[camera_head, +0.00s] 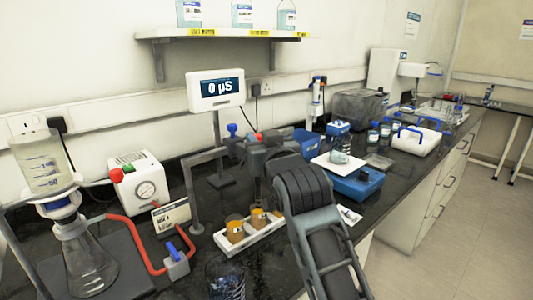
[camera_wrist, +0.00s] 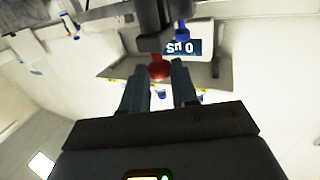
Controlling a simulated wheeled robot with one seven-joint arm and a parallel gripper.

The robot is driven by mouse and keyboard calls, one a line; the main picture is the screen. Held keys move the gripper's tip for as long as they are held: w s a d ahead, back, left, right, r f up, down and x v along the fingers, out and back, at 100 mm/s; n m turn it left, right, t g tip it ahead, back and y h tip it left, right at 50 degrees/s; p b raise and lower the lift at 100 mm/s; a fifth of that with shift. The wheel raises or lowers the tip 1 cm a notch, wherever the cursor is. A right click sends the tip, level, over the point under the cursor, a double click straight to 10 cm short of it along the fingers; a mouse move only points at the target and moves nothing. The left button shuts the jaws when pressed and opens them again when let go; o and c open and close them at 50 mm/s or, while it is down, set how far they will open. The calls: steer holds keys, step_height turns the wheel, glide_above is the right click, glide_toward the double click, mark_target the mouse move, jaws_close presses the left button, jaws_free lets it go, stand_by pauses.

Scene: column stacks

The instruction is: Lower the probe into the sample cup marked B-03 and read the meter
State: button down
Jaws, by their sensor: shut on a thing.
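I cannot make out the probe itself.
A grey stand (camera_head: 190,190) rises left of the tray, with a blue knob (camera_head: 232,129) near my gripper. A red tube (camera_head: 140,238) and a glass flask (camera_head: 85,262) are at left.

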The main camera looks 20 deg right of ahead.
steer(key=shift+r+p, duration=0.35)
steer(key=shift+r, duration=0.8)
steer(key=c, duration=0.9)
jaws_free()
steer(key=shift+s+f, duration=0.1)
steer(key=s, duration=0.2)
steer(key=s+b, duration=0.1)
steer(key=s, duration=0.4)
steer(key=shift+s+a+b, duration=0.25)
steer(key=shift+s+b, duration=0.05)
